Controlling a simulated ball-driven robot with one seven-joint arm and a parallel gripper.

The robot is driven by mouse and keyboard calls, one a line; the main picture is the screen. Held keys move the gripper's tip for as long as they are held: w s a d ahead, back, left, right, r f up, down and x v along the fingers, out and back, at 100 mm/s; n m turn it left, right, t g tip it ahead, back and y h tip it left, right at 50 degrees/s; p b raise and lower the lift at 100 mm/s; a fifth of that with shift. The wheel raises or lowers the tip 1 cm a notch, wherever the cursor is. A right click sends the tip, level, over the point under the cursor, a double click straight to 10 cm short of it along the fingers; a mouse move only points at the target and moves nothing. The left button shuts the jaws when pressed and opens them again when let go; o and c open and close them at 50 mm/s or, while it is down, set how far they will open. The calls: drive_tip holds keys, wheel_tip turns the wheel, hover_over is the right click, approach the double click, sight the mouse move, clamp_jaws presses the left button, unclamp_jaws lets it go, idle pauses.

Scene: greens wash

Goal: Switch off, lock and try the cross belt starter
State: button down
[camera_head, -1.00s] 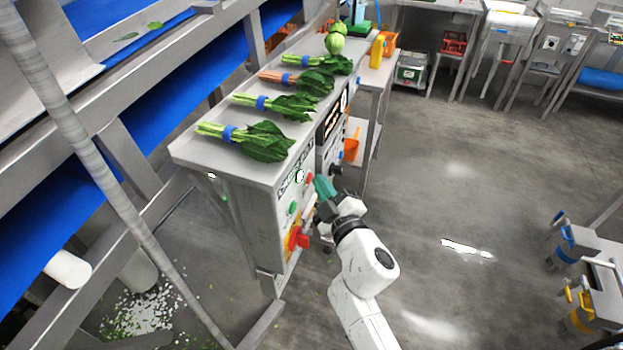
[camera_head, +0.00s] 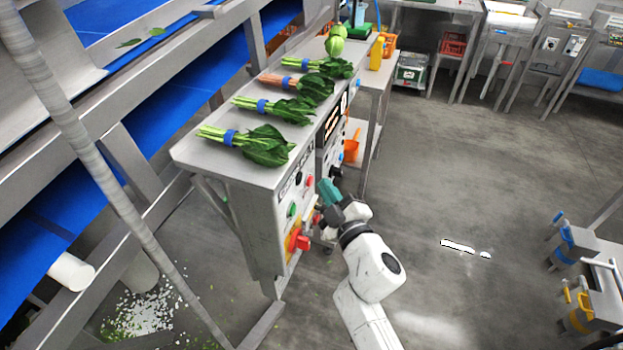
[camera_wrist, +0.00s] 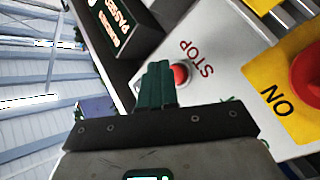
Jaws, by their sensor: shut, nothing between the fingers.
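The cross belt starter is a grey panel (camera_head: 285,205) on the end of the bench. It carries a red rotary handle (camera_head: 298,240) on a yellow plate, a green button (camera_head: 292,210) and a red button (camera_head: 308,182). In the wrist view the red handle (camera_wrist: 308,72) sits at the right edge beside the word ON, and the red button (camera_wrist: 180,75) shows beside the word STOP. My gripper (camera_head: 328,190) has green fingers, shut and empty, in front of the panel. In the wrist view the fingertips (camera_wrist: 157,70) overlap the STOP button's left side; I cannot tell whether they touch it.
Several bunches of greens (camera_head: 262,145) lie on the bench top (camera_head: 200,158) above the panel. An orange scoop (camera_head: 351,150) hangs beyond it.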

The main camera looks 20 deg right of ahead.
drive_tip(key=shift+d, duration=0.1)
drive_tip(key=shift+s+d+p, duration=0.75)
drive_tip(key=shift+d, duration=0.25)
drive_tip(key=shift+s+d+p, duration=0.75)
drive_tip(key=shift+d, duration=0.25)
drive_tip(key=s+d+f+m+g+h, duration=0.75)
drive_tip(key=s+d+f+m, duration=0.2)
drive_tip(key=s+d, duration=0.35)
drive_tip(key=s+a+f+g+y, duration=0.1)
drive_tip(key=s+a+g, duration=0.1)
drive_tip(key=s, duration=0.5)
drive_tip(key=s+a+f+m+g+y, duration=0.1)
drive_tip(key=s+g, duration=0.3)
drive_tip(key=s, duration=0.4)
drive_tip(key=s+a+f+m+g+y, duration=0.1)
drive_tip(key=s+a+g+y, duration=0.1)
drive_tip(key=s, duration=0.6)
drive_tip(key=shift+s+a+f+g+y, duration=0.2)
drive_tip(key=shift+a+f+g+y, duration=0.15)
drive_tip(key=shift+a+g, duration=0.55)
